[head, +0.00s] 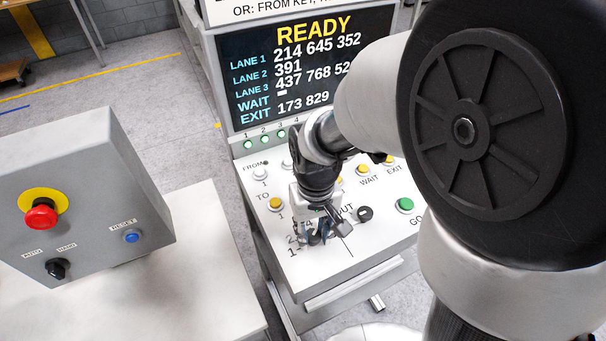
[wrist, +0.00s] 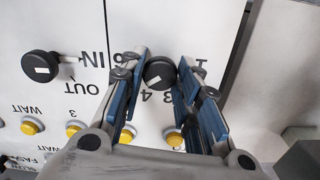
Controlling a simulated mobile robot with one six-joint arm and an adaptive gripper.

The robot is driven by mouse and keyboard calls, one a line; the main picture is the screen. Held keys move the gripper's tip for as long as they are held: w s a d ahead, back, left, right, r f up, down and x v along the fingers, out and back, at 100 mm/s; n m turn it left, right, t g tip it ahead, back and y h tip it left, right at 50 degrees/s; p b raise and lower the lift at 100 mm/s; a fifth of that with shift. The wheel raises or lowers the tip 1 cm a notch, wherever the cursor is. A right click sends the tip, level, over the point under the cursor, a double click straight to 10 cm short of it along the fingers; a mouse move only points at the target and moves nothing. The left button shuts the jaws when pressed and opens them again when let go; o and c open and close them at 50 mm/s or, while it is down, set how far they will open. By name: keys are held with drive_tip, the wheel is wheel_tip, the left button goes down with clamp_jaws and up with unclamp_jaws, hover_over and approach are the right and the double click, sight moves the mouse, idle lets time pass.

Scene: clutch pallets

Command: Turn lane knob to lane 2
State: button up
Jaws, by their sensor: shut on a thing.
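The lane knob (wrist: 159,72) is a round black knob on the white panel, between my gripper's blue-padded fingers in the wrist view. My gripper (wrist: 163,82) is closed onto it from both sides. In the head view my gripper (head: 320,234) is down at the panel's front left and mostly hides the knob. In the wrist view the panel is upside down. Printed numbers 1, 3 and 4 show around the knob, partly covered by the fingers. Which number the knob points to I cannot tell.
A second black knob, IN/OUT (wrist: 42,66), stands beside it, also in the head view (head: 365,213). Yellow buttons and a green GO button (head: 405,205) are on the panel. The screen (head: 300,65) reads READY. A grey box with a red stop button (head: 41,215) stands left.

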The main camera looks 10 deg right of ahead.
drive_tip(key=n+p, duration=0.2)
drive_tip(key=n, duration=0.3)
drive_tip(key=shift+n, duration=0.3)
drive_tip(key=n+p, duration=0.1)
drive_tip(key=n, duration=0.4)
drive_tip(key=n+p, duration=0.1)
drive_tip(key=n, duration=0.4)
drive_tip(key=shift+n, duration=0.4)
drive_tip(key=n+p, duration=0.1)
drive_tip(key=n, duration=0.3)
drive_tip(key=shift+n, duration=0.4)
drive_tip(key=o, duration=1.1)
